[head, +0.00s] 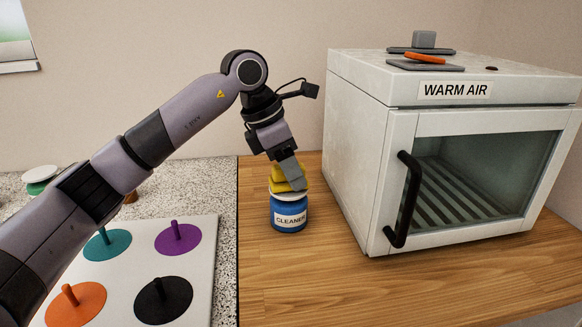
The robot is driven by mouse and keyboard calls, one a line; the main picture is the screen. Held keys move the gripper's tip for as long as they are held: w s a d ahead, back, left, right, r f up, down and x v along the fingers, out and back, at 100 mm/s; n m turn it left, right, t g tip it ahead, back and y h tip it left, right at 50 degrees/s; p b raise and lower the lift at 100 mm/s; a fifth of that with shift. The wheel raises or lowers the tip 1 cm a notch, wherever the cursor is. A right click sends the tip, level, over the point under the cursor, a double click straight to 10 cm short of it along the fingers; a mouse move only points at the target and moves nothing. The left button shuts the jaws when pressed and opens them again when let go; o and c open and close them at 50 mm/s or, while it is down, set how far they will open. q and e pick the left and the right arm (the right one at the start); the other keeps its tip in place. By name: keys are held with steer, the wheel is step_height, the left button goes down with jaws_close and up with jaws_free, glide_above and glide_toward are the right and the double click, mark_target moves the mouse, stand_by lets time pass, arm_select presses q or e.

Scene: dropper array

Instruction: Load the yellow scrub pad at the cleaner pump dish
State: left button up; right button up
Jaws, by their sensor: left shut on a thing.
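The cleaner pump (289,217) is a blue jar with a white dish top (284,196) and a label reading CLEANER. It stands on the wooden counter left of the cabinet. My left gripper (293,181) points down over it and is shut on the yellow scrub pad (278,175). The pad is right at the top of the dish; I cannot tell whether it presses on it. The gripper hides part of the pad and dish. My right gripper is not in view.
A white cabinet (354,155) marked WARM AIR, with a black handle (405,200), stands to the right. A white board (132,275) with teal, purple, orange and black knobbed discs lies at left. The wooden counter (330,285) in front of the jar is clear.

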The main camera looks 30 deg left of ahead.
mark_target(302, 164)
arm_select(q)
steer(key=shift+f+b, duration=0.45)
steer(key=shift+f, duration=0.35)
stand_by(0.4)
stand_by(0.5)
step_height(302, 164, up, 3)
steer(key=shift+f+p, duration=0.2)
steer(key=shift+p, duration=0.95)
steer(key=shift+r+p, duration=0.6)
steer(key=shift+r, duration=0.1)
steer(key=shift+r+p, duration=0.6)
steer(key=shift+r, duration=0.05)
steer(key=shift+r+p, duration=0.85)
steer(key=shift+r, duration=0.15)
steer(key=shift+f, duration=0.1)
